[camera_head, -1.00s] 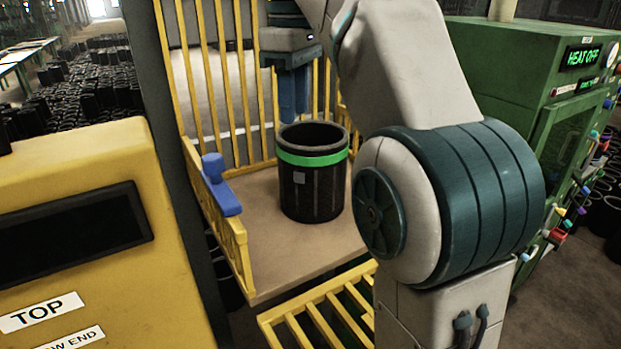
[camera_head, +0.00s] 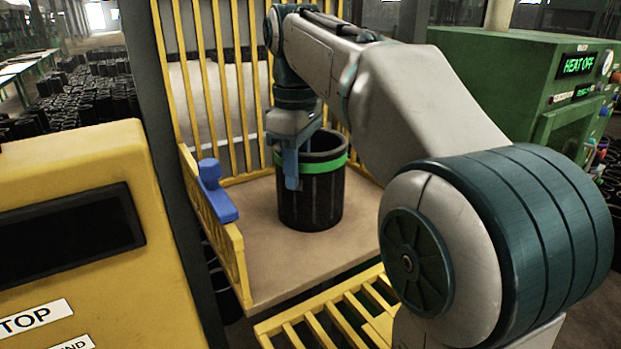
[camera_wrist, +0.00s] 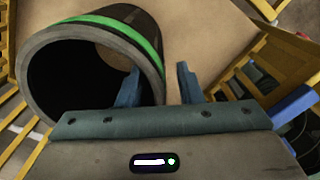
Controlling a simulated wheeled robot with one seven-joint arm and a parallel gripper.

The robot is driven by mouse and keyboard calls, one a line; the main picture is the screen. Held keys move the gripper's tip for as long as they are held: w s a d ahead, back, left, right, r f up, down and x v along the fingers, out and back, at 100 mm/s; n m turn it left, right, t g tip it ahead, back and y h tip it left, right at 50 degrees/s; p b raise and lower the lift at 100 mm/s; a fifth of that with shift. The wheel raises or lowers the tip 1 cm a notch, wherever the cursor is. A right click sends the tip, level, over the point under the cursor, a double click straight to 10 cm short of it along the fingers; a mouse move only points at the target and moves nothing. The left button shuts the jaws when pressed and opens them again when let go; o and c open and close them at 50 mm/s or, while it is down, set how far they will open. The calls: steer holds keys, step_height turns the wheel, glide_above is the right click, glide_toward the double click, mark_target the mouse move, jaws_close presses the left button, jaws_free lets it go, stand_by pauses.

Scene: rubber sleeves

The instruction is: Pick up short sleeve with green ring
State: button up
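The short black sleeve with the green ring (camera_head: 311,199) stands upright on the tan platform of the yellow cage. It also shows in the wrist view (camera_wrist: 108,43), with its open top towards the camera. My gripper (camera_head: 291,172) is at the sleeve's near left wall, fingers pointing down. In the wrist view my gripper (camera_wrist: 157,85) has its fingers apart, one over the sleeve's opening and the other outside the wall. The wall's rim lies between them. I cannot tell whether either finger touches the rubber.
Yellow bars stand behind and left of the platform (camera_head: 275,268). A blue clamp-like part (camera_head: 217,190) sits on the left rail. A yellow cabinet (camera_head: 90,240) is at left, and a green machine reading HEAT OFF (camera_head: 540,95) is at right.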

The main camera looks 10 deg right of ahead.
jaws_close()
stand_by(1.4)
